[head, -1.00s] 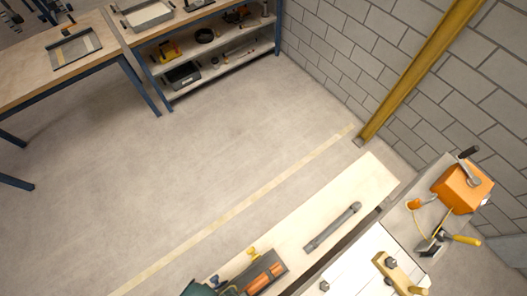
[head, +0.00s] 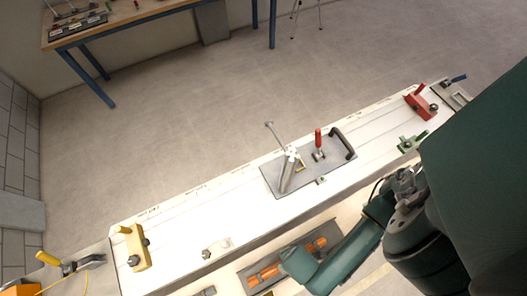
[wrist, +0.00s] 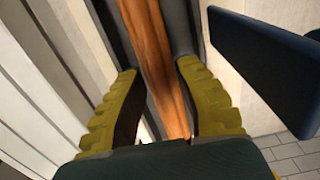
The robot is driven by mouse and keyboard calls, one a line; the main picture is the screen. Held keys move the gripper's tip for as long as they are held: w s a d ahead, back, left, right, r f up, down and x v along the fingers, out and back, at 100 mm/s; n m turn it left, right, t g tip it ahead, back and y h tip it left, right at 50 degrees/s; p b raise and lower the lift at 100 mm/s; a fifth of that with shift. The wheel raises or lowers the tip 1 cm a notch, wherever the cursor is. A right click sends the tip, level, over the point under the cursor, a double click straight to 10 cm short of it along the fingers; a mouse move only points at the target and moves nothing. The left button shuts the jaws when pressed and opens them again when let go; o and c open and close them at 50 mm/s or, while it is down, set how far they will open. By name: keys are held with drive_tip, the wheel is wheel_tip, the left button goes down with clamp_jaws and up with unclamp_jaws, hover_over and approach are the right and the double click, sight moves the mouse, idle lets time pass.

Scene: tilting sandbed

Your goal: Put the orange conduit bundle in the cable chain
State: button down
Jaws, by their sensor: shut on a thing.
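The orange conduit bundle (wrist: 150,32) runs lengthwise through the wrist view as a long orange-brown strip. My gripper (wrist: 158,72) has its two ribbed yellow fingers on either side of it and is shut on it. Dark grey walls flank the bundle in the wrist view; I cannot tell whether they belong to the cable chain. In the head view, orange lengths (head: 265,274) show in a dark grey holder (head: 251,284) at the bottom, partly covered by my teal arm. My fingers are hidden in the head view. I cannot clearly identify the cable chain.
A long white bench (head: 185,215) crosses the head view. It carries a grey plate (head: 283,183) with a red-handled clamp (head: 318,139), a yellow block (head: 131,247) and a red block (head: 418,105). A dark blue slab (wrist: 265,60) stands right of my gripper.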

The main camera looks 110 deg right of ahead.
wheel_tip(320, 180, down, 4)
drive_tip(key=shift+f+b, duration=0.15)
drive_tip(key=shift+b, duration=0.15)
drive_tip(key=c, duration=1.1)
unclamp_jaws()
drive_tip(key=shift+f, duration=0.1)
drive_tip(key=shift+c, duration=0.2)
wheel_tip(320, 180, up, 12)
drive_tip(key=shift+r+p, duration=0.15)
drive_tip(key=shift+p, duration=0.9)
